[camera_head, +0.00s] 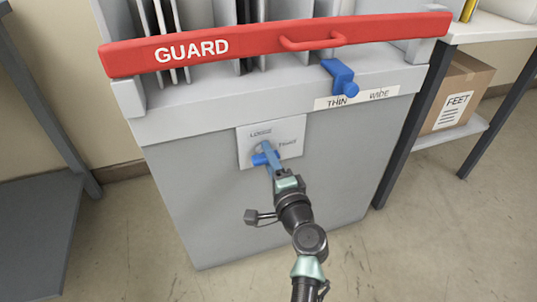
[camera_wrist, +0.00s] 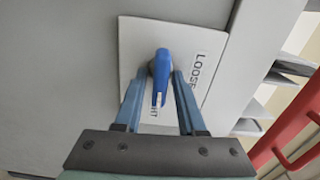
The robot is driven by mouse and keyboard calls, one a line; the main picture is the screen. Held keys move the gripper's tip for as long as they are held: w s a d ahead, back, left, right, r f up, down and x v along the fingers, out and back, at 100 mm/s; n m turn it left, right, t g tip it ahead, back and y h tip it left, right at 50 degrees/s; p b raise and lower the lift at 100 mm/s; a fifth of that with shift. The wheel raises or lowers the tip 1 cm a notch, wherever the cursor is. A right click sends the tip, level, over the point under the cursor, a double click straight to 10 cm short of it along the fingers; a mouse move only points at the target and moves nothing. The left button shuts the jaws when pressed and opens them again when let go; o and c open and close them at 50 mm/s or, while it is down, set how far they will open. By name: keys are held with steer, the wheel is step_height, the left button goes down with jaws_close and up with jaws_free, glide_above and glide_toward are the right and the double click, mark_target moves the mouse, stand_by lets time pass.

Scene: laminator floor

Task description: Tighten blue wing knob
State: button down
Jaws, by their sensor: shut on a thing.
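The blue wing knob (camera_head: 258,159) sits on a light label plate (camera_head: 291,154) on the front of the grey machine. The plate reads LOOSE at the top and TIGHT at the right in the head view. My gripper (camera_head: 269,152) reaches the knob from the front and is shut on it. In the wrist view, the knob (camera_wrist: 160,72) stands between the two fingers of my gripper (camera_wrist: 157,80), one on each side. Its wing points down in that picture, partly covering the TIGHT label. The plate (camera_wrist: 135,38) shows around it, with LOOSE at the right.
A red GUARD bar (camera_head: 240,48) with a handle spans the machine top. A blue slider (camera_head: 340,78) stands by the THIN end of a THIN/WIDE strip (camera_head: 362,97). A FEET carton (camera_head: 456,95) sits on a shelf at right. A dark table (camera_head: 35,215) stands left.

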steer(key=shift+f+m, duration=0.1)
steer(key=shift+m, duration=0.2)
stand_by(0.4)
steer(key=c, duration=0.8)
jaws_free()
steer(key=shift+s, duration=0.1)
steer(key=p+v, duration=0.4)
steer(key=v, duration=0.9)
